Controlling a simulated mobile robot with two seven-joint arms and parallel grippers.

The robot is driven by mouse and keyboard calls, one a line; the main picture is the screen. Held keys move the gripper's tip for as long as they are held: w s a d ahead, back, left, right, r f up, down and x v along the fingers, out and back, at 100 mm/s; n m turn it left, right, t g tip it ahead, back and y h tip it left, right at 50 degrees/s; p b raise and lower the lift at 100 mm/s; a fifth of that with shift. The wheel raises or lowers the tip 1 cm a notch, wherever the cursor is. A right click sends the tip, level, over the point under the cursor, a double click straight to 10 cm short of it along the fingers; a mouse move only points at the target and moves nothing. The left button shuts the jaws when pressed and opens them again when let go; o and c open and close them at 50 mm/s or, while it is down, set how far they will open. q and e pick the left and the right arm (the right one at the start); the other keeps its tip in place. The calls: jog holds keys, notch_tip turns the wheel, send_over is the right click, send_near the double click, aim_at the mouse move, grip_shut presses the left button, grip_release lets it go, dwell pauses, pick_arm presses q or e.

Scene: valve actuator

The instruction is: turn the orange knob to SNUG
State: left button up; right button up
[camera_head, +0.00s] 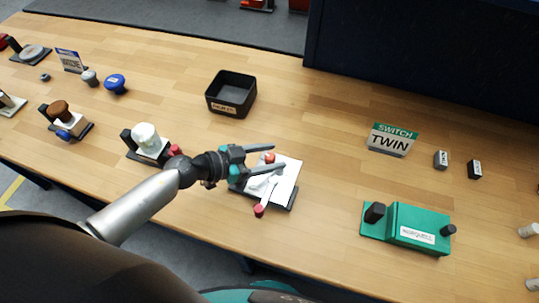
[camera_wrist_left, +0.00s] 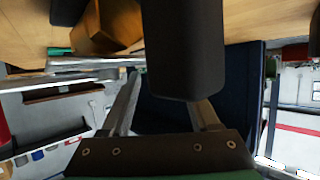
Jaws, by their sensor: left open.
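My left gripper (camera_head: 277,158) is open, with its two fingers spread above a device with a white plate (camera_head: 287,182) on a dark base. A small orange-red knob (camera_head: 269,157) shows between the fingers in the head view; I cannot tell whether they touch it. The same device has a pale lever with a red end (camera_head: 259,210) towards the front. In the left wrist view, an orange-brown block (camera_wrist_left: 108,25) shows at the upper left; I cannot tell whether it is the knob. No SNUG mark is readable. My right gripper is not in view.
A white-topped device (camera_head: 147,138) with a red part stands left of the gripper. A black open tray (camera_head: 231,94) lies behind. A green box (camera_head: 418,228) and a SWITCH TWIN sign (camera_head: 391,140) are to the right. Bare wooden table (camera_head: 325,125) lies between.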

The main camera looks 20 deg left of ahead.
pick_arm(q)
jog(key=shift+c, duration=0.2)
grip_shut()
dwell(0.3)
